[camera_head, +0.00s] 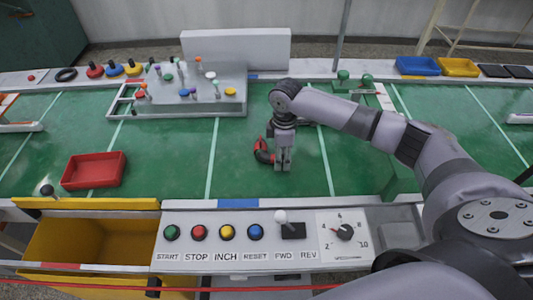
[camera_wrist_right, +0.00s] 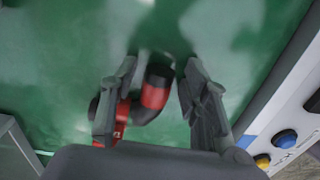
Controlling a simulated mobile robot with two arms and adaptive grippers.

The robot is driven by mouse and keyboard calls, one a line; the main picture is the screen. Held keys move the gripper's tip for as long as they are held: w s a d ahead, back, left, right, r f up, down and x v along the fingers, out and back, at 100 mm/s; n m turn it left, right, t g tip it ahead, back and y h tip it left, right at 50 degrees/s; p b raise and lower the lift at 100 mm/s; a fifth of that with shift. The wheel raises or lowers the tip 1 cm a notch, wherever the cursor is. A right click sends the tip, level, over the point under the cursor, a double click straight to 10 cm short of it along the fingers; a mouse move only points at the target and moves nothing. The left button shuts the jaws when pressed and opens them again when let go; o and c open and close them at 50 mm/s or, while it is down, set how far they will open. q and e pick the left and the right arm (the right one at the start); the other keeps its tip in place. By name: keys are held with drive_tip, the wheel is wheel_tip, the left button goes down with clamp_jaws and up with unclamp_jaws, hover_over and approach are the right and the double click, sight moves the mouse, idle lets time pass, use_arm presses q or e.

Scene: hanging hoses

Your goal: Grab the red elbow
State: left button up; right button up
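The red elbow (camera_head: 262,152), red with a dark middle, lies on the green belt just left of my right gripper (camera_head: 283,167). In the right wrist view, the gripper (camera_wrist_right: 160,68) is open, its two fingers apart. One red end of the elbow (camera_wrist_right: 156,90) shows between the fingers, nearer the left finger. Its black bend curves back, and the other red end is partly hidden behind the left finger. I cannot tell whether a finger touches it. My left gripper is not in view.
A red tray (camera_head: 94,170) sits on the belt at left. A grey fixture with coloured knobs (camera_head: 192,88) stands behind. A control panel with buttons (camera_head: 264,237) and a yellow bin (camera_head: 75,238) are in front.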

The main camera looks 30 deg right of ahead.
clamp_jaws()
idle(0.3)
drive_tip(key=shift+r, duration=0.1)
